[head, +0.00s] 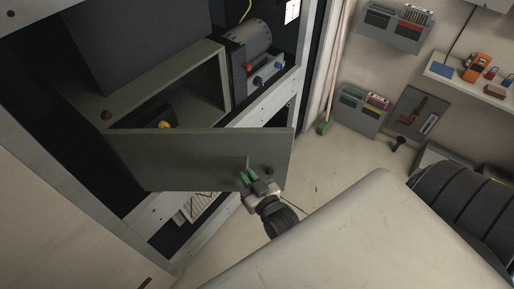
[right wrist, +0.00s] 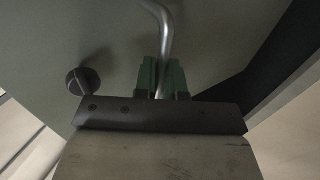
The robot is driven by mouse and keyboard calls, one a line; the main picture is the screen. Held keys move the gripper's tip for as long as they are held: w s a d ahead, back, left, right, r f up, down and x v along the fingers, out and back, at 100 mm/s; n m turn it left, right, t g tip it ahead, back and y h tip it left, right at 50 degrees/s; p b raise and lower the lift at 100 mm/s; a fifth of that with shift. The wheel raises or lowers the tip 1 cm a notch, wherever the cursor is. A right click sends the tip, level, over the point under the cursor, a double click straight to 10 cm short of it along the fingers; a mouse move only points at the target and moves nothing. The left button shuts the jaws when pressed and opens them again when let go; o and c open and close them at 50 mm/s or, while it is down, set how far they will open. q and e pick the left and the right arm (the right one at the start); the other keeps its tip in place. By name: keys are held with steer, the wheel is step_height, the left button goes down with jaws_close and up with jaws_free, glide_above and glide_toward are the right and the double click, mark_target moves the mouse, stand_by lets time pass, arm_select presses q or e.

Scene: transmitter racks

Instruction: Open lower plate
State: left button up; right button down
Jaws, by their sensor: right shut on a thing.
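The lower plate (head: 200,160) is a grey-green panel on the front of the rack in the head view. It stands swung out at an angle from the rack, with a gap behind its top edge. My right gripper (head: 250,177) is at the plate's lower right part. In the right wrist view its green fingers (right wrist: 161,78) are shut on the bent metal handle (right wrist: 160,25) of the plate. A dark round knob (right wrist: 82,81) sits on the plate beside the handle; it also shows in the head view (head: 268,171). My left gripper is not in view.
The rack frame (head: 270,102) surrounds the opening, with a grey motor-like unit (head: 248,48) and a yellow knob (head: 165,125) inside. Papers (head: 192,208) show below the plate. Wall holders (head: 362,108) and a shelf (head: 470,75) are at right. Bare floor (head: 325,175) lies right of the plate.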

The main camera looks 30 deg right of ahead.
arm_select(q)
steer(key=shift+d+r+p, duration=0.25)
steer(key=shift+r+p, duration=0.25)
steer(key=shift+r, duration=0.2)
arm_select(e)
steer(key=s+a, duration=0.4)
steer(key=shift+s+a, duration=0.3)
steer(key=shift+a, duration=0.05)
steer(key=c, duration=1.2)
jaws_free()
steer(key=shift+c, duration=0.2)
arm_select(q)
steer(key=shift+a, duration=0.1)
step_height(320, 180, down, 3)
steer(key=b, duration=0.3)
arm_select(e)
steer(key=s, duration=1)
steer(key=shift+s, duration=0.35)
